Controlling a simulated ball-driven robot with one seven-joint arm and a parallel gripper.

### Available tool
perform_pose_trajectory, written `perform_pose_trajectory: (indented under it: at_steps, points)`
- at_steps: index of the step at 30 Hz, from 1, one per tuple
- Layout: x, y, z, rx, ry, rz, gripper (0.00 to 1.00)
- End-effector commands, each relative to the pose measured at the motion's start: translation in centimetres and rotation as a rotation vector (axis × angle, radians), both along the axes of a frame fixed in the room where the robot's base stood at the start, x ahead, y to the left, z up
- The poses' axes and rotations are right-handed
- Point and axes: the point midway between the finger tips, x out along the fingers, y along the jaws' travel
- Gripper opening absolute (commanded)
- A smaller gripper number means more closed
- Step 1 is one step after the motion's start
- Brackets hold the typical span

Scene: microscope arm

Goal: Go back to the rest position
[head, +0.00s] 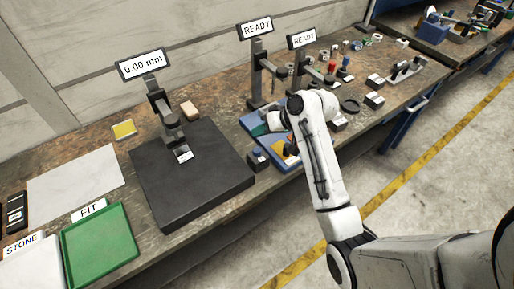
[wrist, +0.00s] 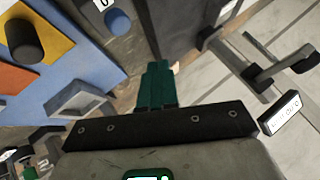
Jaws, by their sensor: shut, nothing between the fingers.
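My gripper (wrist: 157,82) shows in the wrist view as two green fingers pressed together with nothing between them. In the head view its teal fingertips (head: 259,131) are above the blue board, at the end of my white arm, which bends over the bench. The wrist view shows the blue board (wrist: 38,82) at the left, with orange and yellow patches and a dark round knob (wrist: 25,40). The fingers appear apart from the board; their exact height is hard to tell.
A black plate (head: 190,190) with a gauge stand and a "0.00 mm" display (head: 143,64) is left of my gripper. A green FIT tray (head: 100,245) is at front left. Small parts crowd the bench's right side.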

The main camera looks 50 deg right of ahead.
Motion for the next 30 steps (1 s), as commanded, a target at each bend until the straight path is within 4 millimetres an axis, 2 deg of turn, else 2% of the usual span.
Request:
perform_pose_trajectory:
  at_steps: [18,21,23,26,29,30]
  points:
    - [0.0,0.0,0.0,0.000,0.000,0.000,0.00]
    - [-0.2,0.5,-0.4,-0.002,0.008,0.007,0.00]
    - [-0.6,1.6,-1.3,-0.007,0.027,0.020,0.00]
    - [-2.4,4.9,-3.9,-0.029,0.093,0.060,0.00]
    - [-6.1,9.3,-7.3,-0.078,0.198,0.120,0.00]
    - [-8.0,10.9,-8.5,-0.106,0.247,0.146,0.00]
